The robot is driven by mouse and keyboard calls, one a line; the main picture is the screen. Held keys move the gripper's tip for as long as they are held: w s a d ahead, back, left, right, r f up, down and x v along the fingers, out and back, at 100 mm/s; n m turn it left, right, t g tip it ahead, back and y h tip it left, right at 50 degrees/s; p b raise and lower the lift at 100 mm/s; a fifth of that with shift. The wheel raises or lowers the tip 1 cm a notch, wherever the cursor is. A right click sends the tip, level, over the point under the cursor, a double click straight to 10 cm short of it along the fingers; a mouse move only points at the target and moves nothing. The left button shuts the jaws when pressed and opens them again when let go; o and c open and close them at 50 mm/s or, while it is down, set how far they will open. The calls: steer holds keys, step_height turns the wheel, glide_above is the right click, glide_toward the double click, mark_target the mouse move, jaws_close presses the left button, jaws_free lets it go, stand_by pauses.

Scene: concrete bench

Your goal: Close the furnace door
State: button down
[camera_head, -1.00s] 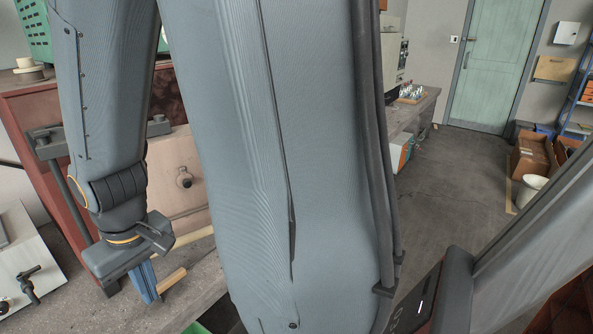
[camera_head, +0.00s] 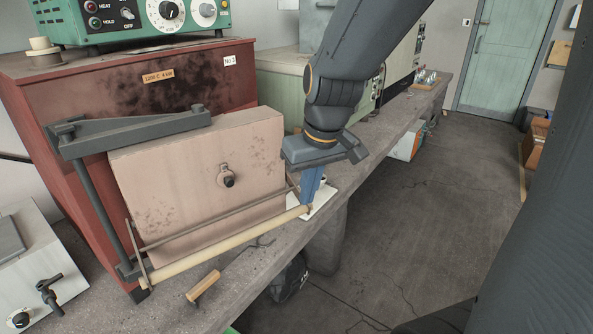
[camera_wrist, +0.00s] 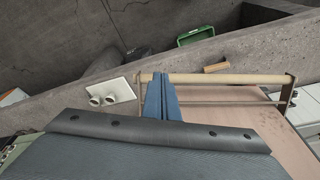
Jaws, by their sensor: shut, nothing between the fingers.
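The red furnace (camera_head: 190,100) stands on the bench at the left. Its thick pinkish door (camera_head: 190,190), with a central peephole knob (camera_head: 227,178), stands in front of the furnace on a dark bracket (camera_head: 135,132). Any gap behind the door is hard to judge. A pale handle bar (camera_head: 220,246) runs along the door's lower front; it also shows in the wrist view (camera_wrist: 225,78). My gripper (camera_head: 311,200) is shut and empty, fingers pointing down at the bar's right end. In the wrist view its blue fingertips (camera_wrist: 162,78) overlap the bar; contact is unclear.
A wooden-handled tool (camera_head: 203,286) lies on the bench before the door. A white plate (camera_head: 320,200) lies by my gripper, bearing two round pieces in the wrist view (camera_wrist: 102,97). A green control box (camera_head: 130,18) sits on the furnace. Open floor lies right.

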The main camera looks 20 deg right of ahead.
mark_target(282, 171)
steer(key=w+r+n+t, duration=0.1)
steer(key=w+r+n, duration=0.1)
steer(key=w+r, duration=0.4)
steer(key=shift+y, duration=0.4)
steer(key=x, duration=0.5)
steer(key=p+x, duration=0.1)
steer(key=x, duration=0.2)
steer(key=shift+s+a+f, duration=0.1)
steer(key=shift+s+f, duration=0.05)
steer(key=shift+s, duration=0.2)
steer(key=shift+w+a+p, duration=0.3)
steer(key=shift+w+p, duration=0.25)
steer(key=shift+w, duration=0.4)
steer(key=shift+w+a+p, duration=0.3)
steer(key=shift+w+p, duration=0.2)
steer(key=shift+w, duration=0.5)
